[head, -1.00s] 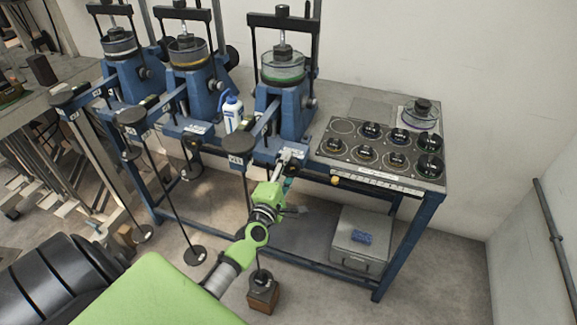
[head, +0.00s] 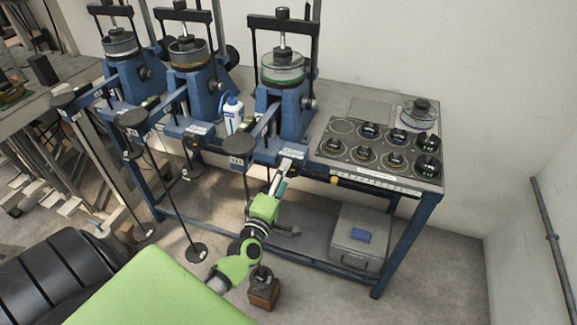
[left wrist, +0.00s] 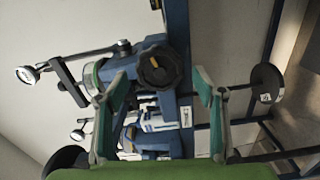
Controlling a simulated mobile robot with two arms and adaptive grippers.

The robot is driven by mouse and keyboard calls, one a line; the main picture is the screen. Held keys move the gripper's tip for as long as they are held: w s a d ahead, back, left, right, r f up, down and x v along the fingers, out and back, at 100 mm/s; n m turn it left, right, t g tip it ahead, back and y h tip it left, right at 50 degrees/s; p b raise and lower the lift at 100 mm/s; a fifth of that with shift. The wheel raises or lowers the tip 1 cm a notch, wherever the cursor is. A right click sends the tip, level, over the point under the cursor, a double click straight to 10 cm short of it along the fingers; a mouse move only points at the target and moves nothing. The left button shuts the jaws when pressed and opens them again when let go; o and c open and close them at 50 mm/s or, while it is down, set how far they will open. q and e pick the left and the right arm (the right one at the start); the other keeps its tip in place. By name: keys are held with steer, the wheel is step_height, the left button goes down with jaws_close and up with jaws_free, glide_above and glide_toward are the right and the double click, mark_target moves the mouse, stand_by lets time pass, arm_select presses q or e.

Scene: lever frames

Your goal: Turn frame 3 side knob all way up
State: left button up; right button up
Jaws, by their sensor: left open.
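Lever frame 3 (head: 292,113) is the rightmost blue frame on the bench, with a glass cell on top. A round grey side knob (head: 309,104) shows on its right side. In the left wrist view, a black lobed knob (left wrist: 160,67) with a yellow mark sits on a blue body. My open left gripper (left wrist: 160,80) has one finger to each side of the picture, with the knob ahead between them, not gripped. My right gripper is not in view.
Two similar frames (head: 193,80) stand to the left, with hanging weights (head: 195,252) low in front. A white bottle (head: 232,114) stands between frames. Right of frame 3 lies a tray of round weights (head: 383,150). A grey case (head: 358,238) is on the lower shelf.

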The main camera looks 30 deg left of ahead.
mark_target(289, 176)
arm_select(q)
steer(key=shift+v, duration=0.8)
steer(key=w+n+b, duration=0.2)
steer(key=n, duration=0.1)
steer(key=w+a+n+b, duration=0.1)
steer(key=n+b, duration=0.1)
steer(key=n, duration=0.1)
steer(key=w+n+b, duration=0.2)
steer(key=shift+w+a+n, duration=0.2)
steer(key=shift+w+n, duration=0.15)
steer(key=shift+n, duration=0.05)
steer(key=shift+f, duration=0.15)
steer(key=c, duration=1.4)
